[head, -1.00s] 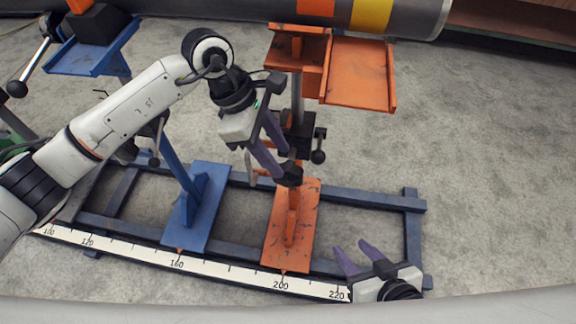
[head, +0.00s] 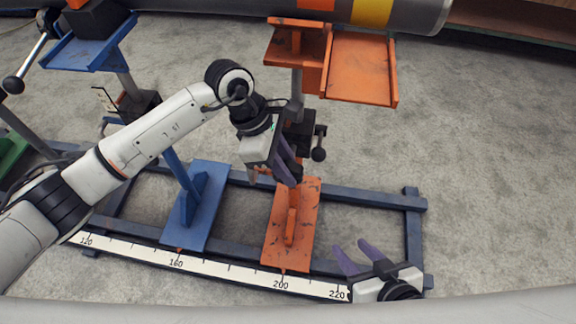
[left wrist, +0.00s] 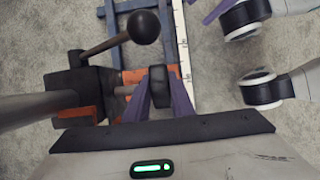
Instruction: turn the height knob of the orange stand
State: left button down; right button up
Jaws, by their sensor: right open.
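The orange stand (head: 291,225) is upright on the blue rail frame, with a black clamp block (head: 303,130) on its post. A ball-ended lever (head: 319,154) sticks out from that block; it also shows in the left wrist view (left wrist: 143,28). My left gripper (head: 293,172) is at the post, just below the block. In the left wrist view its purple fingers lie on both sides of the black height knob (left wrist: 158,84) and look shut on it. The knob is mostly hidden in the head view. My right gripper (head: 357,257) is open and empty, low near the rail's right end.
A blue stand (head: 207,205) is left of the orange one, under my left arm. A grey pipe (head: 400,14) with orange and yellow bands lies across the top. A white scale (head: 225,274) runs along the rail's front. The floor at the right is clear.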

pick_arm(q)
jog(key=shift+d+r+y, duration=0.1)
jog(key=shift+d+y, duration=0.05)
jog(key=shift+y, duration=0.55)
jog(key=y, duration=0.1)
jog(key=y+b, duration=0.1)
jog(key=shift+d+t+y, duration=0.25)
jog(key=shift+t+y, duration=0.15)
jog(key=shift+f+y, duration=0.2)
jog(key=shift+y, duration=0.1)
pick_arm(e)
jog(key=shift+a+f, duration=0.1)
jog(key=shift+f, duration=0.15)
pick_arm(q)
jog(key=c, duration=1.5)
grip_release()
pick_arm(e)
jog(key=shift+f, duration=0.1)
pick_arm(q)
jog(key=shift+a, duration=0.1)
